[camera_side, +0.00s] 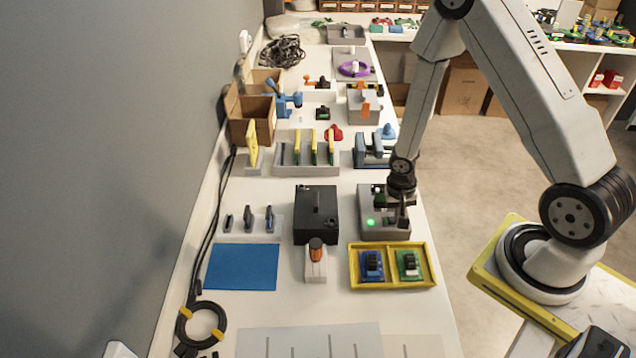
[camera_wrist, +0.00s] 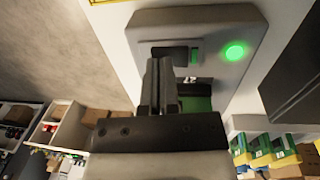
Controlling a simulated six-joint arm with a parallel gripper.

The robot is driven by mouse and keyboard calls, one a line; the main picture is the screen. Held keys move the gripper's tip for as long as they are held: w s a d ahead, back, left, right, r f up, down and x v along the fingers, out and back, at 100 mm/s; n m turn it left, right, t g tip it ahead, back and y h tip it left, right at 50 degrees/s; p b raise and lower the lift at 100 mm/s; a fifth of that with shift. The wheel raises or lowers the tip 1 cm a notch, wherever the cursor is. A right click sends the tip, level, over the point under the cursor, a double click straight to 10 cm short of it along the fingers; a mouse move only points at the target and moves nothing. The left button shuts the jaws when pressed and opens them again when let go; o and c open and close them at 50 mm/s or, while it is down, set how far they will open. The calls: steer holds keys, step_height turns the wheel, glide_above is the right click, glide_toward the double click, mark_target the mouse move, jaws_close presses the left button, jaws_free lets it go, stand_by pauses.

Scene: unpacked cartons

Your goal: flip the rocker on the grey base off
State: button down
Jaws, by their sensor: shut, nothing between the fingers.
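The grey base (camera_side: 372,235) stands on the white bench below my gripper (camera_side: 402,222). A round green lamp (camera_side: 370,222) glows on its top; it also shows lit in the wrist view (camera_wrist: 235,50). In the wrist view the grey base (camera_wrist: 215,20) fills the upper middle. A dark rocker (camera_wrist: 170,52) sits in its top, with a small green mark beside it. My gripper (camera_wrist: 160,62) is shut and empty, with its tips at or just over the rocker's near edge. I cannot tell whether they touch. The fingers hide part of the rocker, so its tilt is unclear.
A black box (camera_side: 316,228) stands left of the base. A yellow tray (camera_side: 391,285) with a blue and a green module lies in front. A blue clamp-like tool (camera_side: 372,150) stands behind. The bench's right edge is close by.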

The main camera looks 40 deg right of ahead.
mark_target(392, 219)
steer(key=shift+s+d+f, duration=0.25)
steer(key=shift+f, duration=0.2)
steer(key=shift+w+a, duration=0.15)
stand_by(0.3)
steer(key=shift+w+a, duration=0.4)
steer(key=shift+w, duration=0.05)
steer(key=shift+a+r, duration=0.1)
steer(key=shift+w+r, duration=0.1)
steer(key=shift+r, duration=1.1)
step_height(392, 219, up, 12)
stand_by(0.4)
